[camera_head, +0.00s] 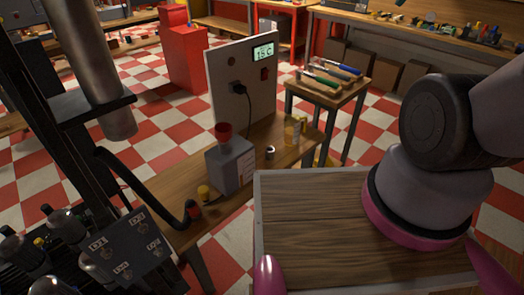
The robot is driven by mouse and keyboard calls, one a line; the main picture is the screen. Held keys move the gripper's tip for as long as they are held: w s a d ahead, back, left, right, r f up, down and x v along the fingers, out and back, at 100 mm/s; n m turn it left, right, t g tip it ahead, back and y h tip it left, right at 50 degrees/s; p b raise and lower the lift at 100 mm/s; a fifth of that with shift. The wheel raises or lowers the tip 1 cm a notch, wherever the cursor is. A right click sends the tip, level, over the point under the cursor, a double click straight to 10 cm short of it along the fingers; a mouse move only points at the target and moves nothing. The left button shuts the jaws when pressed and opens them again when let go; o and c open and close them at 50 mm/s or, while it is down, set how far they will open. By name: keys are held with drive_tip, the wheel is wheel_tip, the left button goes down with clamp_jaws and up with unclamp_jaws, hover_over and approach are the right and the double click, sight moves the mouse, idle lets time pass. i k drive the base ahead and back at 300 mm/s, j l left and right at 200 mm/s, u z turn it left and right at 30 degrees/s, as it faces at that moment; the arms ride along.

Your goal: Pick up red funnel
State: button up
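The small red funnel (224,131) sits upright on top of a grey canister (230,165), its wide mouth upward; its lower spout is hidden, apparently in the canister's neck. The canister stands on a wooden table (274,131) left of the picture's middle. My gripper does not show in the head view. Part of my own arm shows large at the right, apart from the funnel.
A panel with a display (245,80) and a plugged black cable stands behind the canister. A yellow cap (203,191) and small dark cylinder (270,152) flank it. A stool (328,90) holds several tools. Dark machinery (110,240) crowds the left.

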sight(224, 131)
drive_tip(key=u, duration=0.85)
